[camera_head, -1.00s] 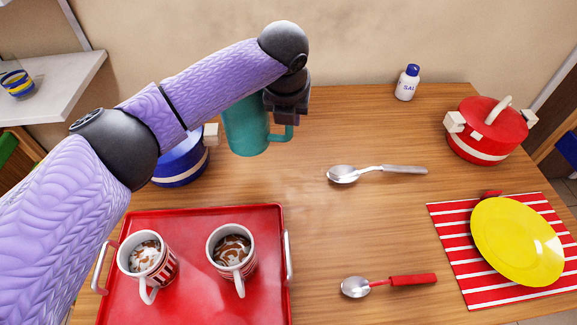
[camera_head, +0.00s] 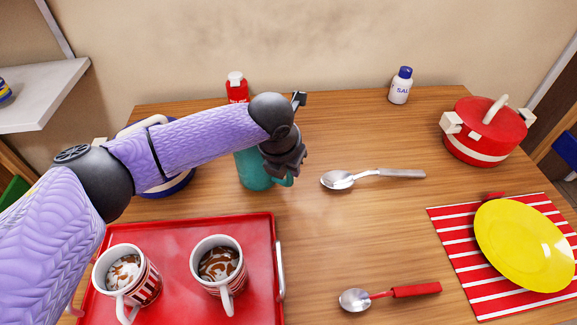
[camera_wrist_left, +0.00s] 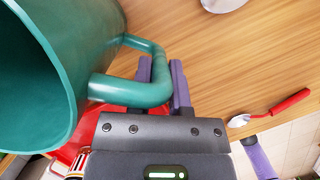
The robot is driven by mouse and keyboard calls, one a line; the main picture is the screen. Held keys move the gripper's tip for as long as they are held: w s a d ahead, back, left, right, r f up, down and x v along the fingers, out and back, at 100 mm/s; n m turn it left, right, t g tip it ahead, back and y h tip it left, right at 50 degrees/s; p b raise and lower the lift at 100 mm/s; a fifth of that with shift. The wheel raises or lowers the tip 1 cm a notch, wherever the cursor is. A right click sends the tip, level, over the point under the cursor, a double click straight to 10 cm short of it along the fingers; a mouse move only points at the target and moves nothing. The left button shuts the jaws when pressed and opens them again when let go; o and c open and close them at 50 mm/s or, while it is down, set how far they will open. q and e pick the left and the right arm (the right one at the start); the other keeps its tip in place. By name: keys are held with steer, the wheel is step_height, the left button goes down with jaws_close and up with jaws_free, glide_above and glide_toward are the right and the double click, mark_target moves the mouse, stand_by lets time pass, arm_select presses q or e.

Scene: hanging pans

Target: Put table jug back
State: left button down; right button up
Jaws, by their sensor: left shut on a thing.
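The teal jug (camera_head: 254,172) is behind the tray on the wooden table and looks upright. My forearm hides its top in the head view. My left gripper (camera_head: 287,170) is shut on the jug's handle at the jug's right side. In the left wrist view the jug's open mouth (camera_wrist_left: 40,70) fills the left, and its handle (camera_wrist_left: 150,90) runs between the fingers (camera_wrist_left: 163,82). I cannot tell whether the jug's base touches the table.
A red tray (camera_head: 262,240) with two mugs lies in front. A blue pot (camera_head: 170,187) is left of the jug, a red bottle (camera_head: 237,90) behind it. A spoon (camera_head: 340,180) lies to its right. The red pot (camera_head: 485,130) and yellow plate (camera_head: 525,245) are farther right.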

arm_select(q)
steer(key=c, duration=0.8)
jaws_free()
steer(key=shift+f, duration=0.1)
steer(key=shift+o, duration=1.1)
steer(key=p+v, duration=0.5)
steer(key=v, duration=0.7)
arm_select(e)
step_height(320, 180, up, 5)
steer(key=w+a, duration=0.2)
steer(key=shift+w+a+t+y, duration=0.2)
steer(key=shift+a+t+y, duration=0.1)
steer(key=shift+t, duration=0.1)
arm_select(q)
steer(key=shift+w, duration=0.1)
arm_select(e)
steer(key=shift+r, duration=0.1)
